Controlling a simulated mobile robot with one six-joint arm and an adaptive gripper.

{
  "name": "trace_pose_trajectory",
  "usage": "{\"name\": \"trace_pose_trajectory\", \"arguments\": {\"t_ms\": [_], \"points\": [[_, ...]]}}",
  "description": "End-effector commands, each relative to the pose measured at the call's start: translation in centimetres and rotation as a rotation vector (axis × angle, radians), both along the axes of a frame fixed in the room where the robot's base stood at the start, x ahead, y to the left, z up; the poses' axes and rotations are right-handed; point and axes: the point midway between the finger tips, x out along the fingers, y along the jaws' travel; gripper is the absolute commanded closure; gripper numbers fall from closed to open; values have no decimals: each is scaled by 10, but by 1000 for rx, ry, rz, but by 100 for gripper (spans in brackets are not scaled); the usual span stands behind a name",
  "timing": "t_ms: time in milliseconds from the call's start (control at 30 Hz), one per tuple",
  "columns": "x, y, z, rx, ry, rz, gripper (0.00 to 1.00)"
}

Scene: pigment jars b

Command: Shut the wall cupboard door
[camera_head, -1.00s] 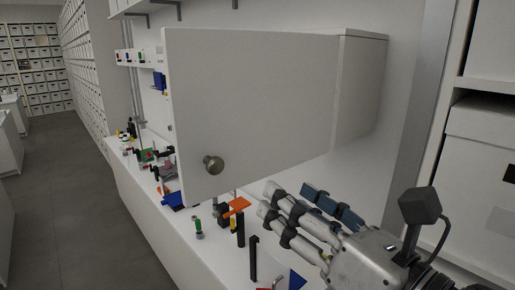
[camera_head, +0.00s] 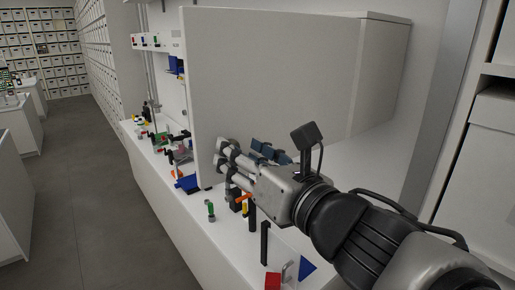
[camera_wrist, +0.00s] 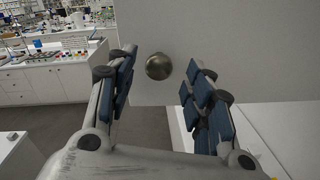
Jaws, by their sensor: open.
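The wall cupboard door (camera_head: 275,75) is a plain white panel, swung open from the white cupboard body (camera_head: 385,70) on the right. Its round metal knob (camera_wrist: 159,66) shows in the wrist view near the door's lower left corner. In the head view the knob is hidden behind my gripper. My gripper (camera_head: 224,158) is at the door's lower left part, below and in front of the panel. In the wrist view my gripper (camera_wrist: 160,75) is open, with the knob between its two fingers. I cannot tell whether either finger touches it.
A white counter (camera_head: 225,245) runs below the cupboard, with several small coloured items, a black post (camera_head: 264,242) and a red block (camera_head: 272,281) under my arm. Grey floor (camera_head: 85,200) is clear at the left. Shelves with white boxes (camera_head: 480,160) stand at the right.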

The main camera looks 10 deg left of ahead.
Motion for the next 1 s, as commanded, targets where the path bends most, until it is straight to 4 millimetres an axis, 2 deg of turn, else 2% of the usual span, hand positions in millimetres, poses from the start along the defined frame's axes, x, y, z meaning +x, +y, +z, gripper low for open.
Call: {"name": "trace_pose_trajectory", "arguments": {"t_ms": [100, 233, 633, 1000], "points": [[14, 15, -1, -1, 2, 3, 53], [24, 24, 0, -1, 0, 1, 53], [29, 29, 0, 1, -1, 0, 53], [29, 29, 0, 1, -1, 0, 77]]}}
